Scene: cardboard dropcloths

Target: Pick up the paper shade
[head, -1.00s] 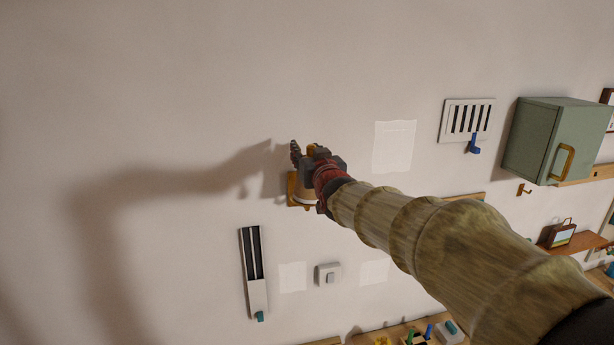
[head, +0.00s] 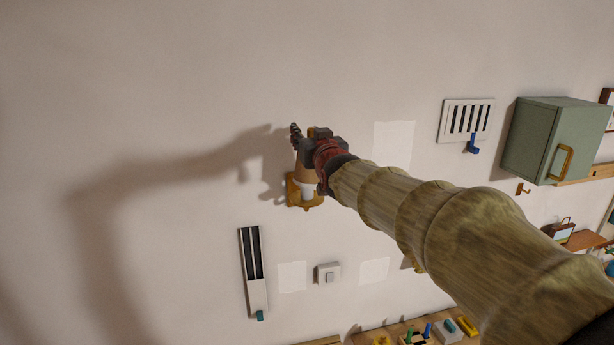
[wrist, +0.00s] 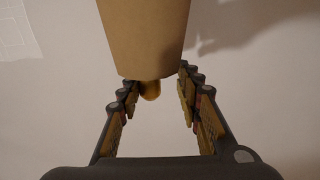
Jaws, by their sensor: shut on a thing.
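The paper shade (wrist: 145,35) is a tan tapered cone, large at the top of the wrist view. My gripper (wrist: 158,88) is shut on it, with a finger at each side of its near end. A small rounded yellow knob (wrist: 150,90) shows at that end between the fingers. In the head view my gripper (head: 300,137) is by the wall, and the shade (head: 303,172) hangs under it, partly hidden by my arm. The shade is just above a wall lamp with a white bulb (head: 307,188) and a wooden mount (head: 293,193).
A vent with a blue lever (head: 467,121) and a green cabinet (head: 557,140) are on the wall at right. A slider panel (head: 253,272) and a switch (head: 328,274) are below the lamp. A shelf with small items runs along the bottom. The wall at upper left is bare.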

